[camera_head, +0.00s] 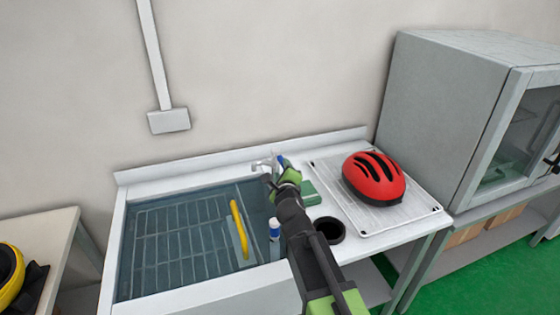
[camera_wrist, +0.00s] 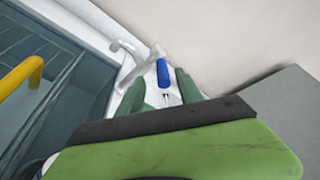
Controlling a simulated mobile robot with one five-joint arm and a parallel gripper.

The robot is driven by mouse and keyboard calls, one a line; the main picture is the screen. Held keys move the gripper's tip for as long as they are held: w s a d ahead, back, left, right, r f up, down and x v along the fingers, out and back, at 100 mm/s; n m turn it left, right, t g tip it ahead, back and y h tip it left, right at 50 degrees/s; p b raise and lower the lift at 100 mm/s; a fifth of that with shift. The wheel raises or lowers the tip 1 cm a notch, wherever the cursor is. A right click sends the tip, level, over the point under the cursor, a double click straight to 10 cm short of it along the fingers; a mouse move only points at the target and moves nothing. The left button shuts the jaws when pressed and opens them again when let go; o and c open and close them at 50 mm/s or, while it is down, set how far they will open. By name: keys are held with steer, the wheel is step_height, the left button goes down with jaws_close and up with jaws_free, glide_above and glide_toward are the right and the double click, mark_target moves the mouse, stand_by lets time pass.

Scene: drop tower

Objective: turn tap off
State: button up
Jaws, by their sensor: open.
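The tap is a white metal spout (camera_head: 262,165) at the sink's back edge, with a blue handle (camera_head: 281,160) beside it. In the wrist view, the spout (camera_wrist: 125,48) points left and the blue handle (camera_wrist: 162,72) stands just ahead of my gripper. My gripper (camera_head: 283,174) reaches over the counter to the tap and partly hides it in the head view. In the wrist view, its two green fingers (camera_wrist: 160,90) are apart, with the handle between or just beyond their tips. I cannot tell whether they touch it.
The sink (camera_head: 165,240) holds a wire rack and a yellow handle (camera_head: 238,228). A blue-capped bottle (camera_head: 274,232), a green block (camera_head: 310,194) and a dark round opening (camera_head: 330,231) are near my arm. A red helmet (camera_head: 374,180) rests on the drainboard (camera_head: 400,220); a cabinet (camera_head: 440,110) stands right.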

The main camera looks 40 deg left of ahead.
steer(key=p+v, duration=0.1)
steer(key=v, duration=0.7)
steer(key=shift+a, duration=0.2)
steer(key=shift+s, duration=0.1)
